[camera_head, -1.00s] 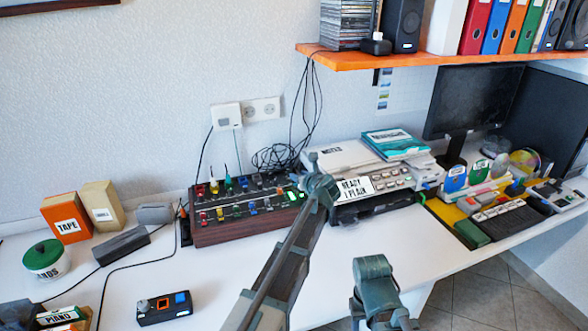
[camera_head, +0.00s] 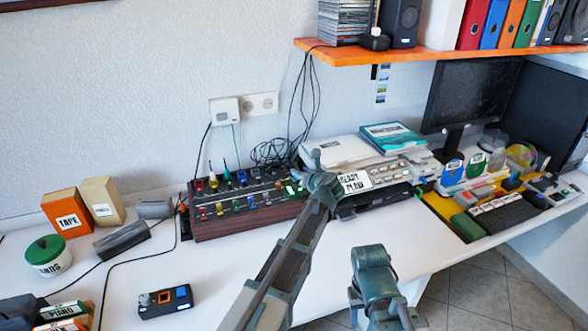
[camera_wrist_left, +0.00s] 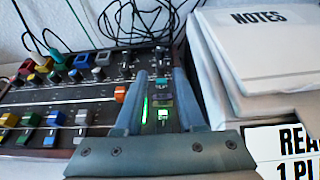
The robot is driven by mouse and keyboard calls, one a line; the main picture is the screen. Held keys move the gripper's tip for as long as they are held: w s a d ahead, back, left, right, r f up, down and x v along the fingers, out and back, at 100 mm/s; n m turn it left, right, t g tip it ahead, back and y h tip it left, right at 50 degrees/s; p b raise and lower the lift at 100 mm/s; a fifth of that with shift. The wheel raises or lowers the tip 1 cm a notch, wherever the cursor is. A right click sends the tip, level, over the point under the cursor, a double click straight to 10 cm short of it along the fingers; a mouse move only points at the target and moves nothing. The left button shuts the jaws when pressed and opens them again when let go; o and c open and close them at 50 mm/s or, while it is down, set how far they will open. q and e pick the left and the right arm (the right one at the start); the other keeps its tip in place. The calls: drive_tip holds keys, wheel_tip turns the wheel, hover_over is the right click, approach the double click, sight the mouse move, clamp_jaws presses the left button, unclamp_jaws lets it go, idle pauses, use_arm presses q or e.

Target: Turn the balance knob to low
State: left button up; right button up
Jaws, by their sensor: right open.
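A wood-sided mixer (camera_head: 245,228) with coloured knobs and sliders stands on the white desk. It also fills much of the left wrist view (camera_wrist_left: 75,100). My left gripper (camera_head: 314,162) is over its right end. In the left wrist view, its two fingers (camera_wrist_left: 159,76) are apart, with a lit green strip, a small green light and dark controls between them. I cannot make out which control is the balance knob, or its label. My right gripper (camera_head: 378,318) is low in the head view, in front of the desk, away from the mixer; its tips are hard to see.
A printer-like stack (camera_head: 345,150) with a "READY" sign (camera_head: 356,181) stands close to the right of the mixer. Loose cables (camera_head: 272,152) lie behind it. A small black box (camera_head: 165,301) is on the front left. The desk in front of the mixer is mostly clear.

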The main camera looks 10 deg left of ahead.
sight(288, 165)
use_arm(q)
drive_tip(key=b+x, duration=0.4)
drive_tip(key=x, duration=0.9)
drive_tip(key=shift+w+f+b, duration=0.1)
drive_tip(key=shift+f+b, duration=0.05)
drive_tip(key=shift+b, duration=0.2)
clamp_jaws()
